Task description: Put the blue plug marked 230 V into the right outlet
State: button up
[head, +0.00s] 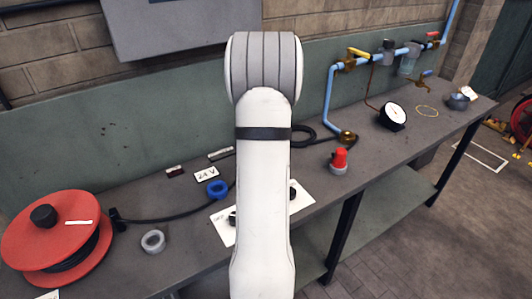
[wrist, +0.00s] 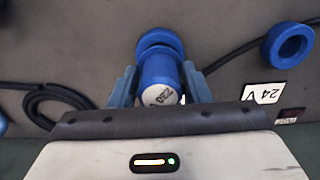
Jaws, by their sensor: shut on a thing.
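In the wrist view, the blue plug (wrist: 158,72) sits between the two fingers of my gripper (wrist: 158,80), which is shut on it. Its pale round end carries a partly covered mark that reads 230. A wider blue round part (wrist: 160,40) lies at the plug's far end; I cannot tell whether it is the plug's own collar or an outlet. A blue ring-shaped outlet (wrist: 287,45) lies apart at the right, next to a 24 V sign (wrist: 263,93). The ring also shows in the head view (head: 217,189). There my arm hides the gripper and plug.
A red cable reel (head: 58,235) and a grey ring (head: 153,241) are on the bench at left. A red-topped item (head: 339,161), a gauge (head: 392,116) and blue piping (head: 330,95) stand at right. Black cable (wrist: 60,95) lies coiled beside the plug.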

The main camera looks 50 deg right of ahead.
jog(key=shift+f+b, duration=0.7)
jog(key=shift+f, duration=0.5)
jog(key=o, duration=1.1)
jog(key=shift+o, duration=0.2)
jog(key=shift+r, duration=0.15)
notch_tip(320, 180, up, 8)
jog(key=shift+f, duration=0.15)
